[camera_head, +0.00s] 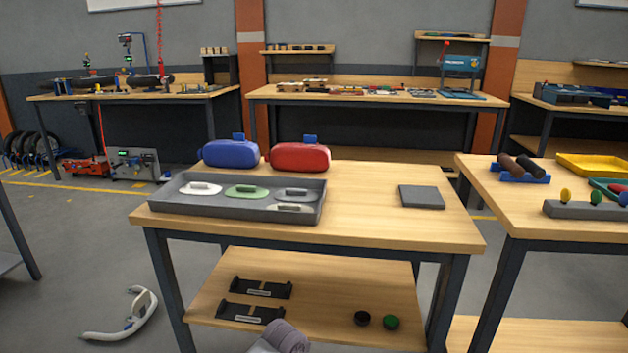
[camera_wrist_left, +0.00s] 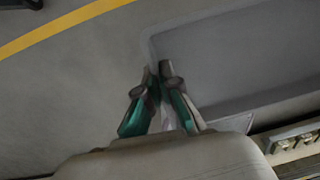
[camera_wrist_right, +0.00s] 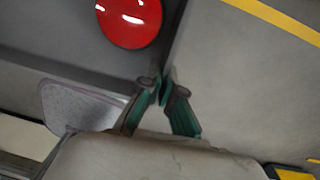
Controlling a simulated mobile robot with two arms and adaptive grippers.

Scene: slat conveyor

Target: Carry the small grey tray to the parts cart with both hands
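A small grey tray shows in the left wrist view (camera_wrist_left: 235,60) and the right wrist view (camera_wrist_right: 85,62). My left gripper (camera_wrist_left: 159,70) is closed on its side wall, one finger on each side. My right gripper (camera_wrist_right: 164,86) is closed on its opposite wall in the same way. A glossy red round part (camera_wrist_right: 130,18) lies in the tray near my right gripper. Neither gripper nor this tray can be made out in the head view. I cannot tell for sure which piece of furniture is the parts cart.
A wooden bench (camera_head: 375,235) stands ahead, with a grey tray of oval parts (camera_head: 165,208), a blue case (camera_head: 231,153), a red case (camera_head: 299,157) and a grey plate (camera_head: 421,196). Its front middle is clear. Another bench (camera_head: 490,205) stands at right. A white curved object (camera_head: 125,318) lies on the floor.

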